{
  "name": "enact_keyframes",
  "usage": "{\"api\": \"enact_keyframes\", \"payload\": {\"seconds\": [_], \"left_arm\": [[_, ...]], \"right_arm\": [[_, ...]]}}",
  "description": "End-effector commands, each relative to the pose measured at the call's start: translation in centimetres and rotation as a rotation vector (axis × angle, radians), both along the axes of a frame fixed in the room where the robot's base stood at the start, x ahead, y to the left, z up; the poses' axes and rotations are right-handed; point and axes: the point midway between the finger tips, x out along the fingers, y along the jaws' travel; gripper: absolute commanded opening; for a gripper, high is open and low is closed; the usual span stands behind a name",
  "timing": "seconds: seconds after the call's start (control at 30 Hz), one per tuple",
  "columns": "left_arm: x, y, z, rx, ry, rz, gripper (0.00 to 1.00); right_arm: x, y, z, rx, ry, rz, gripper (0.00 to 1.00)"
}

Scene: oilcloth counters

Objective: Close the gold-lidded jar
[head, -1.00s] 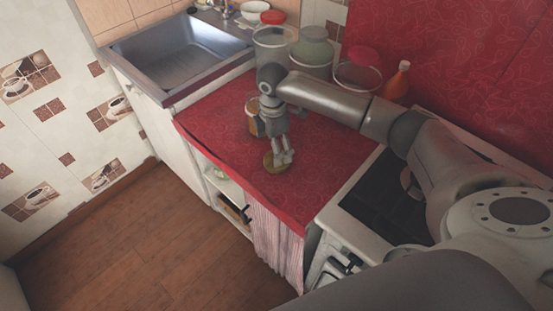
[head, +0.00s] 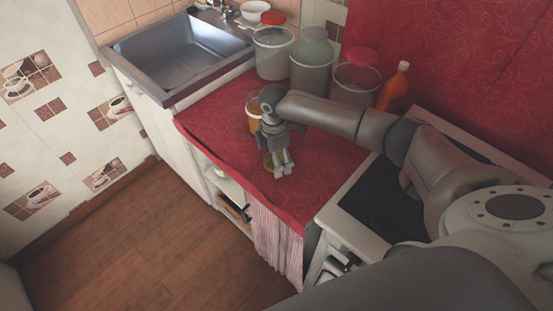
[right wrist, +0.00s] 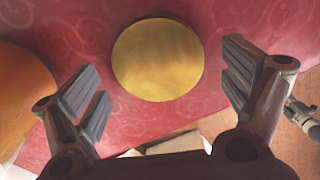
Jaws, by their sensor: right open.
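The gold lid (right wrist: 157,60) lies flat on the red oilcloth, apart from the jar. In the head view the lid (head: 267,160) is mostly hidden behind my right gripper. The jar (head: 254,113), with amber-orange contents, stands behind and left of the lid, partly hidden by my gripper. Part of an orange round shape, seemingly the jar (right wrist: 22,100), shows at the left of the right wrist view. My right gripper (head: 283,170) points down over the lid. In the right wrist view its open fingers (right wrist: 163,90) are on either side of the lid, holding nothing. My left gripper is not in view.
Large clear canisters (head: 273,55) with red and pale lids and an orange bottle (head: 394,90) stand along the back. A metal sink (head: 180,55) is at the left, a stove (head: 385,205) at the right. The red counter (head: 215,130) is clear left of the jar.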

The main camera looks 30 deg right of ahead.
Motion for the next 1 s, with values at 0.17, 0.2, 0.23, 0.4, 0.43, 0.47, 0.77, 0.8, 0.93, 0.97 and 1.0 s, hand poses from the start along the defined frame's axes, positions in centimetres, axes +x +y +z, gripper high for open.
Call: {"api": "enact_keyframes", "payload": {"seconds": [0.17, 0.2, 0.23, 0.4, 0.43, 0.47, 0.77, 0.8, 0.93, 0.97, 1.0], "left_arm": [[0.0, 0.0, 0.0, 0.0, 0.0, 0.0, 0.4], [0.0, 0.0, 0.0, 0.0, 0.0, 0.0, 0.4], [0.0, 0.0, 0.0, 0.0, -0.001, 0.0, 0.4], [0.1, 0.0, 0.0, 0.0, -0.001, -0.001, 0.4], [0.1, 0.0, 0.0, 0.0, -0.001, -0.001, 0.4], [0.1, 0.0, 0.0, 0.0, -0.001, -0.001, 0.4], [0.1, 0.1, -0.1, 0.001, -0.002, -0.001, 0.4], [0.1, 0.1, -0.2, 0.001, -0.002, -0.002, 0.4], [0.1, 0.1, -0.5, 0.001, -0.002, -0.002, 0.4], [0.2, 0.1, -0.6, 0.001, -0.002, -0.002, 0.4], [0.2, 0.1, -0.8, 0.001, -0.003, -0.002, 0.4]], "right_arm": [[0.0, 0.0, 0.1, 0.0, 0.0, 0.0, 0.81], [0.0, 0.0, 0.1, 0.0, 0.0, 0.0, 0.75], [0.0, 0.0, 0.1, 0.0, 0.0, 0.0, 0.72], [0.0, 0.0, 0.1, 0.0, 0.0, 0.0, 0.59], [0.0, 0.0, 0.1, 0.0, 0.0, 0.0, 0.59], [0.0, 0.0, 0.1, 0.0, 0.0, 0.0, 0.59], [0.0, 0.0, 0.3, 0.0, -0.001, 0.0, 0.59], [0.0, 0.0, 0.5, 0.0, -0.001, 0.0, 0.59], [0.1, -0.1, 1.6, 0.0, -0.003, -0.001, 0.59], [0.1, 0.0, 2.0, 0.001, -0.003, -0.001, 0.59], [0.1, 0.0, 2.6, 0.001, -0.004, -0.001, 0.59]]}}
